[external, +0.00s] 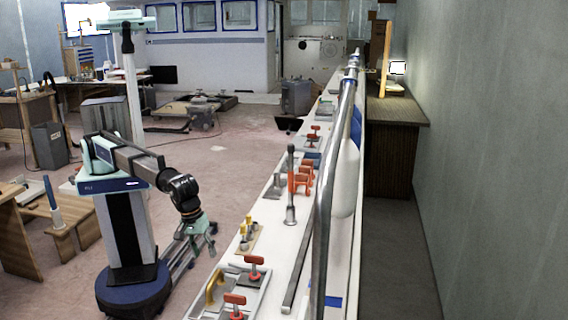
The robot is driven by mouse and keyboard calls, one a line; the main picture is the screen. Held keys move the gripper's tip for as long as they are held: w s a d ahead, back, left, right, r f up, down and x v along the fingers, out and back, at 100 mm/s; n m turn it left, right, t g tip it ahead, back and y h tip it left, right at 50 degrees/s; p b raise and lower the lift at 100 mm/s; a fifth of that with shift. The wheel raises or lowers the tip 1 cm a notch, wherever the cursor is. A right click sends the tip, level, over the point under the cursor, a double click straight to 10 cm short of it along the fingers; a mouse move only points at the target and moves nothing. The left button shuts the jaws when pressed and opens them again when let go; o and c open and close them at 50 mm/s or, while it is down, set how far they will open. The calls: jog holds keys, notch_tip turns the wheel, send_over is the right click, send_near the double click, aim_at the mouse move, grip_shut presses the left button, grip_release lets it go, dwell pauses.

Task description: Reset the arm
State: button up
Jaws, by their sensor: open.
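My arm reaches out to the right from my column and bends downward at the wrist. My gripper (197,238) hangs at the arm's end, pointing down, beside the left edge of the long white bench (262,214). Its fingers are apart and I see nothing between them. It is apart from the tools on the bench.
The bench carries red-handled clamps (254,268), a yellow handle (214,287), orange clamps (301,180) and an upright grey tool (291,190). A metal rail (325,190) runs along it. A wooden stool (72,232) stands left of my base. Open floor lies behind my arm.

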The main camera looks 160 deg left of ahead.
jog(key=s+d+f+m+g+h, duration=0.1)
jog(key=s+d+f+m, duration=1.05)
jog(key=f, duration=0.25)
jog(key=s+d+f+m+g+h, duration=0.1)
jog(key=s+d+f+m, duration=0.95)
jog(key=d+f, duration=0.2)
jog(key=s+d+f+m+g, duration=0.2)
jog(key=s+d+f, duration=0.2)
jog(key=s, duration=0.7)
jog(key=s+d+f+m+g, duration=0.2)
jog(key=s+d, duration=0.6)
jog(key=s, duration=0.4)
jog(key=s+d+f+m+g, duration=0.1)
jog(key=s+d+f+m, duration=0.3)
jog(key=s, duration=0.7)
notch_tip(320, 180, down, 3)
jog(key=shift+s+d+f+g, duration=0.15)
jog(key=shift+d+g, duration=0.25)
jog(key=shift+d, duration=0.55)
